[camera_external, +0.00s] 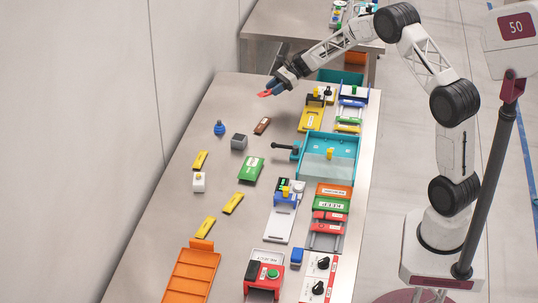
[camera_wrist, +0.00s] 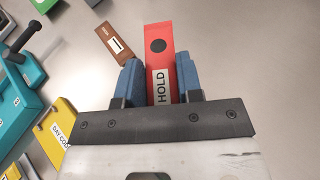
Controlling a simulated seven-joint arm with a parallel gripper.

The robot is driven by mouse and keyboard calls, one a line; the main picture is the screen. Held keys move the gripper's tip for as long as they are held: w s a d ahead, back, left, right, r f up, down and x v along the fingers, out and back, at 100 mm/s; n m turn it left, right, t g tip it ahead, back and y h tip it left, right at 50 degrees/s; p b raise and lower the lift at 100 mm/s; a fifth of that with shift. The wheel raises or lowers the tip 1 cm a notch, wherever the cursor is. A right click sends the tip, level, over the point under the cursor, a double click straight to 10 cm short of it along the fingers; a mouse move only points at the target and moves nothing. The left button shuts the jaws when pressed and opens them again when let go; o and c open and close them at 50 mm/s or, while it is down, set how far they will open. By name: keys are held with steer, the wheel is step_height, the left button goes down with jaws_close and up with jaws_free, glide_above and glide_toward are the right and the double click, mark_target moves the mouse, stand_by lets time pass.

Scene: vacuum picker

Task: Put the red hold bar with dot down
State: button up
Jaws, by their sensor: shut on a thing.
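The red hold bar with a dark dot and a white HOLD label shows in the wrist view (camera_wrist: 160,60), between the two blue fingers. My gripper (camera_wrist: 160,80) is shut on it, with the dotted end sticking out past the fingertips. In the external view the red bar (camera_external: 265,94) juts left from my gripper (camera_external: 274,88), near the far end of the table. The bar appears to be held above the tabletop; its exact height is hard to tell.
A brown bar (camera_external: 262,126) lies on the table (camera_external: 225,105) close by. A yellow holder (camera_external: 311,117) and a teal tray (camera_external: 330,140) stand to the right. A grey cube (camera_external: 239,142) and blue object (camera_external: 219,128) lie nearer the camera. Bare tabletop lies around the brown bar.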

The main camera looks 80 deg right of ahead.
mark_target(274, 106)
steer(key=shift+f, duration=0.85)
steer(key=shift+f, duration=1.9)
steer(key=shift+f, duration=0.65)
steer(key=o, duration=0.9)
steer(key=shift+f, duration=0.1)
steer(key=shift+s+f, duration=0.1)
steer(key=shift+a, duration=0.1)
